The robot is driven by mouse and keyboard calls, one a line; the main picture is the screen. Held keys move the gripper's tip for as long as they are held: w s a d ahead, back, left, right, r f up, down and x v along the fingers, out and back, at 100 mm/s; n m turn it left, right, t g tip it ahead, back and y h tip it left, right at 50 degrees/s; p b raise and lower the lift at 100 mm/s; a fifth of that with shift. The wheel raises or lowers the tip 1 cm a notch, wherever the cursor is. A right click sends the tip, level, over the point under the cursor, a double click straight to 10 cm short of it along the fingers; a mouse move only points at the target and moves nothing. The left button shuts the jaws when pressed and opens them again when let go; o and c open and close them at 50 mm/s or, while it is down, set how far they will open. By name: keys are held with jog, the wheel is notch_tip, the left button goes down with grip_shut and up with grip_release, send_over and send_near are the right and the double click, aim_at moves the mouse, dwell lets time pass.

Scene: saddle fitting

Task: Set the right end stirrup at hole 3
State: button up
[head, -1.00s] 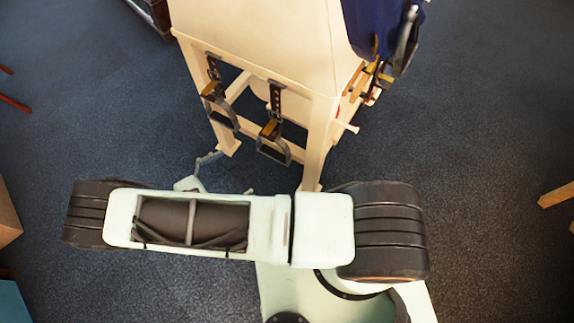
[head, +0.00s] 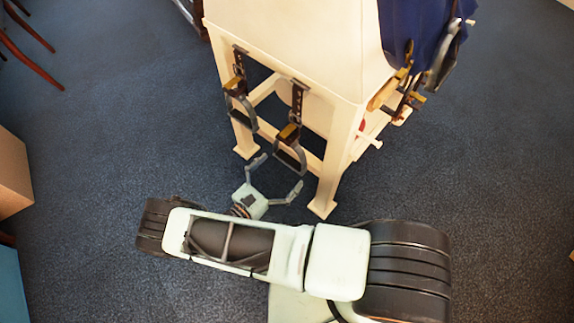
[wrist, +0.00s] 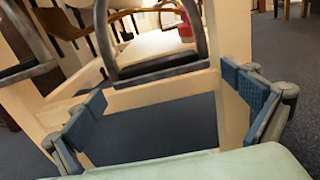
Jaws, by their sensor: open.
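The right end stirrup (head: 291,158) hangs from a dark holed strap (head: 298,100) on the near end of the cream stand. It has a dark frame and a brown-yellow piece near its top. The left end stirrup (head: 243,111) hangs beside it on its own strap. My gripper (head: 278,174) is open and empty, just below and in front of the right end stirrup. In the wrist view, a stirrup's tread (wrist: 160,67) lies just beyond and above the gap between my blue-padded fingertips (wrist: 163,92). Which hole each strap is set at is too small to tell.
The cream stand (head: 290,50) has legs and crossbars behind the stirrups; its right front leg (head: 332,165) is close to my gripper. A blue cloth and more tack (head: 436,62) are at its right side. A brown box (head: 12,175) stands far left. Carpet is clear on the right.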

jog(key=shift+x, duration=1.15)
